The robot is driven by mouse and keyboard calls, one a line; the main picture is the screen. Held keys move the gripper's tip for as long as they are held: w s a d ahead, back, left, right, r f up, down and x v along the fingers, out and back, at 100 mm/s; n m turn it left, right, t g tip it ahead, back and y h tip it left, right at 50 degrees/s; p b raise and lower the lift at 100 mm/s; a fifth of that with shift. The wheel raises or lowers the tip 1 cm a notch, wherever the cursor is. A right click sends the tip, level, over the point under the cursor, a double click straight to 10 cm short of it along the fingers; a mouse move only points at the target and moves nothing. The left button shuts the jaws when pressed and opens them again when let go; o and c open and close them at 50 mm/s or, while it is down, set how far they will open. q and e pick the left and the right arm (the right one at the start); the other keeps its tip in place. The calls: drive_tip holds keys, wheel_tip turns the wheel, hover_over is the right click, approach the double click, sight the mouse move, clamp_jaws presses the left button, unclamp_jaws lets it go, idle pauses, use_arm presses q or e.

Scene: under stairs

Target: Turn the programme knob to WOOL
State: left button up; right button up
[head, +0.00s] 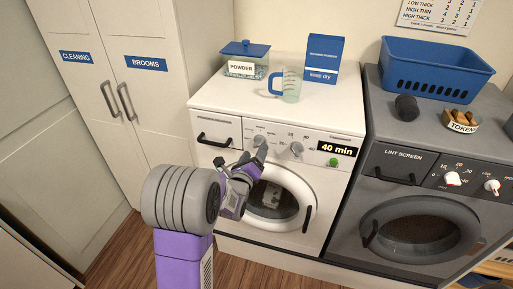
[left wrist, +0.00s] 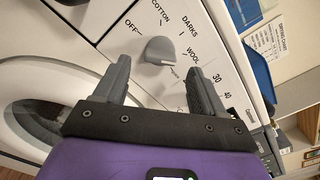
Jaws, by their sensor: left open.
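The programme knob (head: 260,141) is a grey knob on the front panel of the white washing machine (head: 221,98). In the left wrist view the knob (left wrist: 158,50) has OFF, COTTON, DARKS and WOOL printed around it. The WOOL label (left wrist: 193,58) is to its right; I cannot tell for certain which mark the knob points at. My left gripper (head: 252,161) is open in front of the panel, just below the knob. In the left wrist view its two fingertips (left wrist: 158,65) stand apart on either side of the knob, with nothing between them held. My right gripper is out of view.
A second knob (head: 297,148), a "40 min" display (head: 337,149) and a green button (head: 334,162) are to the right. The round door (head: 296,181) is below. A jug (head: 290,86), powder tub (head: 246,58) and blue box (head: 324,60) stand on top. A dark dryer (head: 366,128) adjoins.

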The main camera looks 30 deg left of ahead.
use_arm(q)
drive_tip(key=v, duration=0.3)
drive_tip(key=shift+s+d, duration=0.1)
drive_tip(key=shift+s, duration=0.3)
drive_tip(key=s+d+f+n+g+h, duration=0.1)
drive_tip(key=s+d+f+n+g, duration=0.2)
drive_tip(key=f, duration=0.5)
drive_tip(key=s+d+f+n+g+h, duration=0.1)
drive_tip(key=d+f+n+g+h, duration=0.15)
drive_tip(key=f+n, duration=0.45)
drive_tip(key=s+d+f+n+g+h, duration=0.1)
drive_tip(key=s+d+f+n+g, duration=0.2)
drive_tip(key=f, duration=0.6)
drive_tip(key=s+d+f+n+g+h, duration=0.4)
drive_tip(key=s+d+f+n+g, duration=0.4)
drive_tip(key=s+d+f+n, duration=0.4)
drive_tip(key=s+d+n, duration=0.3)
drive_tip(key=s, duration=0.1)
drive_tip(key=shift+s+f, duration=0.25)
drive_tip(key=shift+s, duration=0.05)
drive_tip(key=shift+a, duration=0.1)
idle(0.4)
